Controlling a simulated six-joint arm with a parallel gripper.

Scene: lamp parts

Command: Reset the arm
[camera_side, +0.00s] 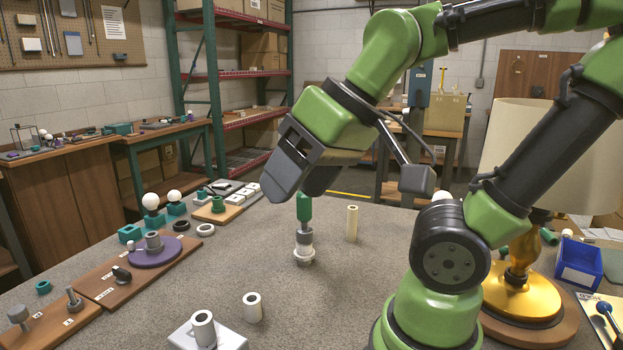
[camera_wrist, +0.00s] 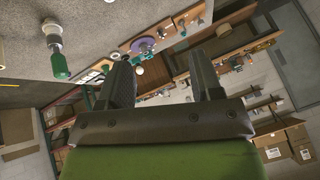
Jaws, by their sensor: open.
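My gripper (camera_side: 306,180) is open and empty, raised above the grey table (camera_side: 390,270) in the side view. In the wrist view its two dark fingers (camera_wrist: 162,85) stand apart with nothing between them. A standing part (camera_side: 303,244) with a white and grey lower section and a green top (camera_side: 304,206) is on the table just below the gripper. The gripper's fingers overlap the view close to the green top; I cannot tell the exact gap. The same part shows at upper left in the wrist view, with its green top (camera_wrist: 60,66) outside the fingers.
A cream tube (camera_side: 352,223) stands right of the green-topped part. White cylinders (camera_side: 252,307) stand at the front. A gold lamp (camera_side: 522,290) and blue bin (camera_side: 579,264) are at right. The middle table is mostly clear.

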